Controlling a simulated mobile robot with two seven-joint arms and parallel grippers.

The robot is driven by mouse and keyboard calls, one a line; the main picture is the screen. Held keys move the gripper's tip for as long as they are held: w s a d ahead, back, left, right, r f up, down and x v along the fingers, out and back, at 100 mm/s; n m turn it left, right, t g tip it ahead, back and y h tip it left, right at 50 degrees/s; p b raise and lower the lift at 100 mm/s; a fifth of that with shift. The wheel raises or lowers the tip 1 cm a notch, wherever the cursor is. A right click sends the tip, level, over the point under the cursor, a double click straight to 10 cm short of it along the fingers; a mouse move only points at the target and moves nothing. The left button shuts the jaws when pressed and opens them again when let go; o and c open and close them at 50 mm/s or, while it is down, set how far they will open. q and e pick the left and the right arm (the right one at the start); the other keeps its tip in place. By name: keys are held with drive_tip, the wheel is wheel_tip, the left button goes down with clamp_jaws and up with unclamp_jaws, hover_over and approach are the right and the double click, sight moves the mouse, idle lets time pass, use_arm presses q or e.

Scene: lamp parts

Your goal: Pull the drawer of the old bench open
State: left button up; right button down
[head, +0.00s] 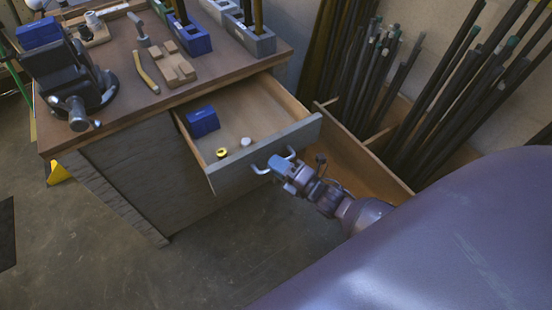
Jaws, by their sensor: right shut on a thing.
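The old bench (118,105) stands at the left, with a brown top and grey wooden sides. Its drawer (262,158) is pulled out to the right and stands well open, with its inside showing. A blue box (203,122), a yellow roll (222,153) and a small white round thing (246,141) lie in the drawer. My right gripper (282,168) is shut on the metal drawer handle (262,170) at the drawer's front; its fingertips are partly hidden. My left gripper is not in view.
A vise (75,80), blue and grey blocks (250,38), wooden pieces (172,66) and tools lie on the bench top. A wooden bin (360,160) with several dark rods (440,90) stands behind the drawer. Floor (230,250) in front is clear.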

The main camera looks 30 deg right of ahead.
drive_tip(key=c, duration=1.2)
unclamp_jaws()
drive_tip(key=shift+v, duration=5.4)
drive_tip(key=shift+m, duration=0.3)
